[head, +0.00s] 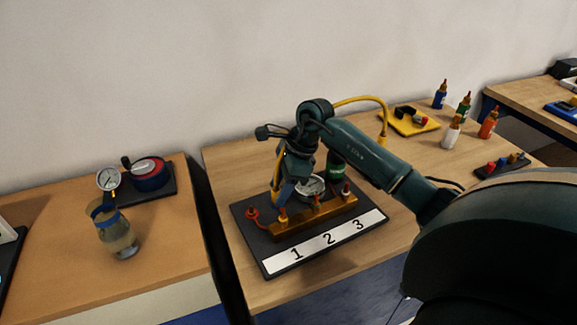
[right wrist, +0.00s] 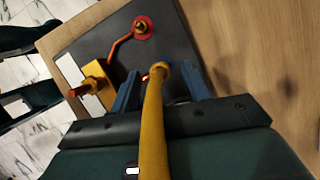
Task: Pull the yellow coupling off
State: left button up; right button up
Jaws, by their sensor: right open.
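The brass manifold (head: 300,222) lies on a dark base plate behind a white strip marked 1, 2, 3. A yellow hose (head: 359,98) arches behind my right arm and comes down to the yellow coupling (head: 283,214) at the post by number 1. In the right wrist view the hose (right wrist: 153,130) runs up between the fingers to its coupling end (right wrist: 160,70), where some blue shows. My right gripper (head: 288,190) is open, with its two blue fingers (right wrist: 160,90) on either side of the coupling end. Contact cannot be told. My left gripper is not in view.
A red valve handle (head: 252,213) sits left of the manifold, and a dial gauge (head: 311,185) behind it. Several bottles (head: 451,133) and a yellow tray (head: 409,122) stand at the back right. A glass jar (head: 118,236) stands on the left table.

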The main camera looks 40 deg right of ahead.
jog(key=shift+x, duration=1.05)
jog(key=shift+c, duration=0.6)
grip_shut()
